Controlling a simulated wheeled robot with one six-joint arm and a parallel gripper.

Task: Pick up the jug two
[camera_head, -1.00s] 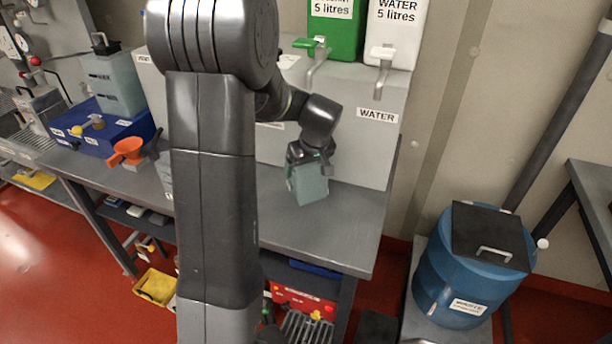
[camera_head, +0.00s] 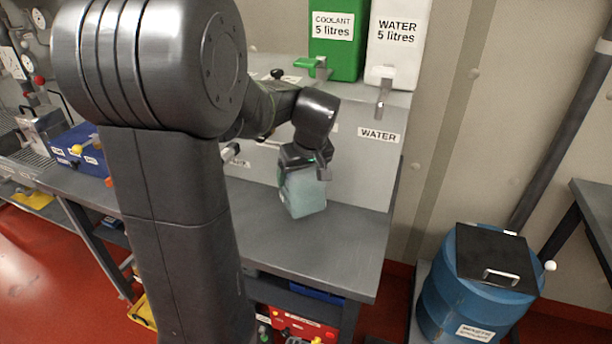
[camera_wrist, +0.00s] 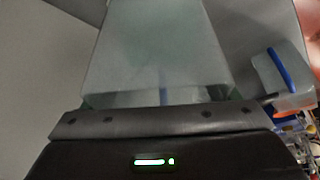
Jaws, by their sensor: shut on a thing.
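A pale translucent grey-green jug (camera_head: 303,192) hangs from my gripper (camera_head: 305,165) in the head view, slightly tilted. My gripper is shut on its upper part. The jug is close above the grey bench top, and I cannot tell for sure whether its base touches. In the wrist view the jug (camera_wrist: 158,50) fills the upper middle, just beyond the dark gripper body (camera_wrist: 160,118). The jug's label, if any, is not visible, so I cannot tell its number.
The grey bench (camera_head: 265,225) is clear around the jug. Behind stands a grey housing with a WATER label (camera_head: 378,135). A green coolant tank (camera_head: 338,40) and a white water tank (camera_head: 398,45) with taps stand above. A blue drum (camera_head: 478,290) stands right. A blue box (camera_head: 85,150) sits left.

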